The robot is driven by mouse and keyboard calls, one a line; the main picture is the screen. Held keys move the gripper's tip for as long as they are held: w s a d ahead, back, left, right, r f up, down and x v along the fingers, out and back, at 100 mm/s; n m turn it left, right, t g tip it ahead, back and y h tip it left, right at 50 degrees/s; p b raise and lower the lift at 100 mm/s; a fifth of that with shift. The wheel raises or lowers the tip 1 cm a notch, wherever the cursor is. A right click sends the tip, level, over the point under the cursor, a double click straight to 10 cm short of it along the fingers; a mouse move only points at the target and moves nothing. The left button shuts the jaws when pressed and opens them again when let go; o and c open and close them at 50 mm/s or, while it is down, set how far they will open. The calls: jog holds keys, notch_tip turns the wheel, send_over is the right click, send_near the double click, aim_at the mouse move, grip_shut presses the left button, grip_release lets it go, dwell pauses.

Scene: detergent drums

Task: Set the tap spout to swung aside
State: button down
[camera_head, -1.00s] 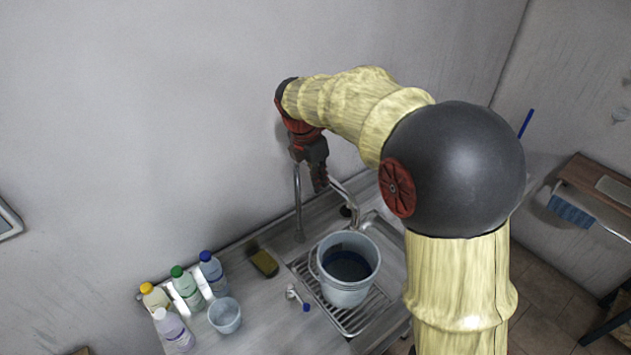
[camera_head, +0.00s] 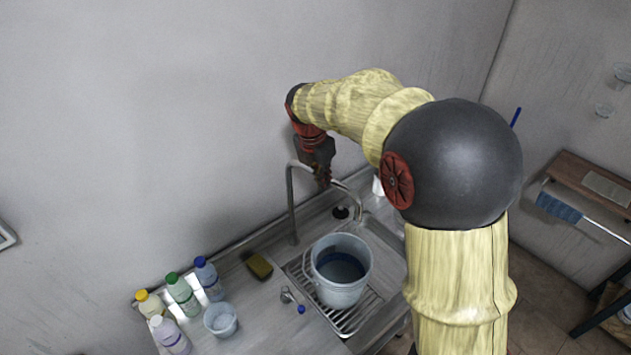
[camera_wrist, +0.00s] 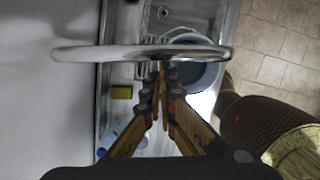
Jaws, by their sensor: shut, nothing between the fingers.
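The tap spout (camera_head: 291,205) is a tall grey metal tube that rises at the back of the sink and arches over toward the basin. In the wrist view the spout (camera_wrist: 95,53) crosses the picture as a horizontal bar just past the fingertips. My gripper (camera_head: 324,183) is shut and empty, fingers pointing down beside the top of the arch. In the wrist view my gripper (camera_wrist: 161,75) has its closed fingertips close to the spout; I cannot tell whether they touch it. My arm hides nothing of the upright part of the tube.
A bucket (camera_head: 341,290) with dark blue inside stands on the drying rack (camera_head: 352,322). The wall (camera_head: 150,120) is close behind the tap.

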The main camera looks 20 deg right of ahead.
jog(key=d, duration=0.1)
jog(key=w+d+n+p, duration=0.2)
jog(key=d, duration=0.1)
jog(key=shift+d+r, duration=0.1)
jog(key=shift+r, duration=0.1)
jog(key=w+d+p, duration=0.4)
jog(key=w+d, duration=0.2)
jog(key=w, duration=0.1)
jog(key=shift+w+f+p, duration=0.2)
jog(key=shift+w+p, duration=0.1)
